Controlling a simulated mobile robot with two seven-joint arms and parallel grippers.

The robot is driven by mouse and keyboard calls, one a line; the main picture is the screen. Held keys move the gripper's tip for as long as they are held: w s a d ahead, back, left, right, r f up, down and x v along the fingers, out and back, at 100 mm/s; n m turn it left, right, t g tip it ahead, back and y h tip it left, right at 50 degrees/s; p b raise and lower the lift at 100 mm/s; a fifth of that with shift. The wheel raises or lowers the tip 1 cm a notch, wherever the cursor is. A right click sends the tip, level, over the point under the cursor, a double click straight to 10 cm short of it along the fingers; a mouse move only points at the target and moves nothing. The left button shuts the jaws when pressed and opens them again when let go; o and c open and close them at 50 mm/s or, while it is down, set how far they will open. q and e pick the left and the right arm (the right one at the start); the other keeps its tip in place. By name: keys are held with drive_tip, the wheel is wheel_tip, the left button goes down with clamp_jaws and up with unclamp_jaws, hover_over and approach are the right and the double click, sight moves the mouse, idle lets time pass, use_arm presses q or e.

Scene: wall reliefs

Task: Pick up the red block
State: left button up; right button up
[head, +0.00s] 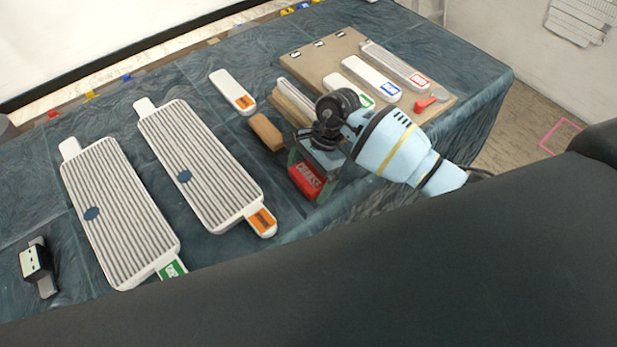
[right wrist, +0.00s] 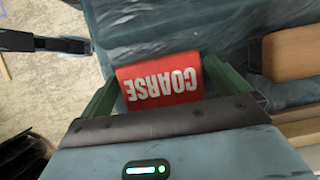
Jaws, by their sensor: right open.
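The red block (head: 306,181) lies near the front edge of the cloth-covered table, with white lettering "COARSE" on its face. In the right wrist view, the red block (right wrist: 160,83) sits between the two green fingers. My right gripper (head: 309,174) is open and its fingers stand on either side of the block. In the right wrist view, my right gripper (right wrist: 162,88) shows a finger close beside each end of the block. I cannot tell whether either finger touches it. The block's near side is partly hidden by the gripper body. My left gripper is not in view.
A brown wooden block (head: 266,132) lies just left of the gripper; it also shows in the right wrist view (right wrist: 292,52). Two ribbed white panels (head: 118,210) lie further left. A wooden board (head: 330,60) with labelled strips is behind. A black object (head: 36,262) lies far left.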

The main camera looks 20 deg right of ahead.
sight(303, 182)
drive_tip(key=c, duration=0.9)
drive_tip(key=shift+r, duration=0.1)
drive_tip(key=shift+r, duration=0.35)
drive_tip(key=r, duration=0.1)
drive_tip(key=s+r, duration=0.1)
drive_tip(key=shift+a+r, duration=0.15)
drive_tip(key=shift+r, duration=0.25)
drive_tip(key=s+a+r, duration=0.1)
drive_tip(key=s+a, duration=0.4)
drive_tip(key=s, duration=0.9)
drive_tip(key=shift+a+r, duration=0.2)
